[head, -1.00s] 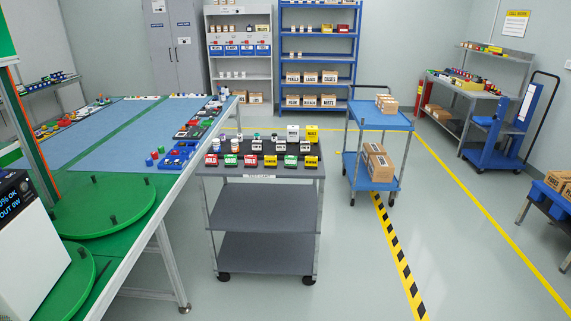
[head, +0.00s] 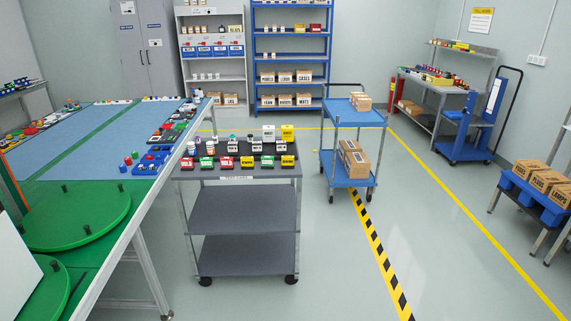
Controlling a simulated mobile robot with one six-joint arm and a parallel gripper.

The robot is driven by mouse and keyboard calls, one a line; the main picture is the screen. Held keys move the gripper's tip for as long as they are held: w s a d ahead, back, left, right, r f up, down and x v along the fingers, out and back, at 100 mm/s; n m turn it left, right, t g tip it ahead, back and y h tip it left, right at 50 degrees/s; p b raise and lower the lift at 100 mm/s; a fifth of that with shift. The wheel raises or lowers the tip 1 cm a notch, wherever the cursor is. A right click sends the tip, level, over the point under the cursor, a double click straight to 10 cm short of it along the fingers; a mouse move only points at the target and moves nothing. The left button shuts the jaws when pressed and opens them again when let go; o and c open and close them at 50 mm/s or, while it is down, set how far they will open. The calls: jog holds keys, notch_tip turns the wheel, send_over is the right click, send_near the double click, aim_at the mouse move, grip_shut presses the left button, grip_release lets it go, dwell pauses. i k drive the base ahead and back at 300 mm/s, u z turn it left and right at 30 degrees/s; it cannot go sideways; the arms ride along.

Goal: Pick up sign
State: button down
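The grey cart (head: 236,179) stands in the middle, with small tagged items on its dark top. A yellow-headed wall sign (head: 481,20) hangs at the back right. I cannot tell which of these is the sign of the task. My gripper is not in view.
A green and blue table (head: 100,165) with green turntables (head: 80,222) fills the left. A blue cart (head: 352,117) with cartons stands behind right. A blue hand truck (head: 466,130) and a carton bench (head: 540,195) are at the right. The floor right of the grey cart is clear.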

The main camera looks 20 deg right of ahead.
aim_at(287, 162)
jog(key=u, duration=0.7)
jog(key=i, duration=1.4)
jog(key=u, duration=0.05)
